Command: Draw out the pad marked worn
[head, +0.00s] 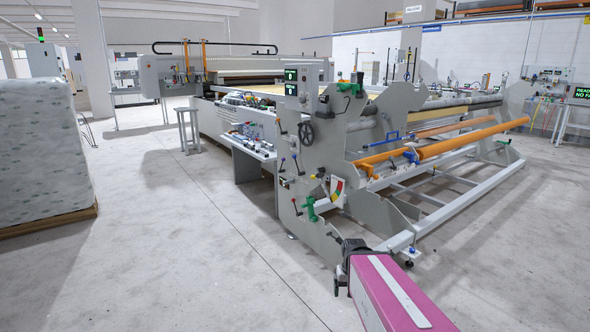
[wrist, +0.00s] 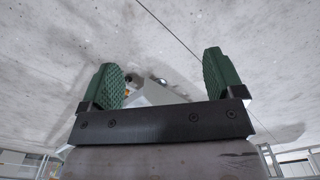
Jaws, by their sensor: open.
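I cannot make out a pad marked worn in either view. The grey quilting gantry (head: 310,170) stands in the middle of the head view, with levers, a handwheel (head: 306,133) and a red, yellow and green gauge plate (head: 337,190) on its near end. My gripper (wrist: 163,72) shows in the wrist view with its two green ridged fingers wide apart and nothing between them. Concrete floor and a pale grey piece with small fittings lie beyond the fingers. In the head view my pink arm comes in at the bottom right, close to the gantry's near end.
A control shelf (head: 247,143) juts from the gantry's left side, with a small stool (head: 188,131) farther back. A wrapped stack (head: 38,150) on a pallet stands at the left. Orange rollers (head: 450,148) and low frame rails extend right. Floor between stack and gantry is clear.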

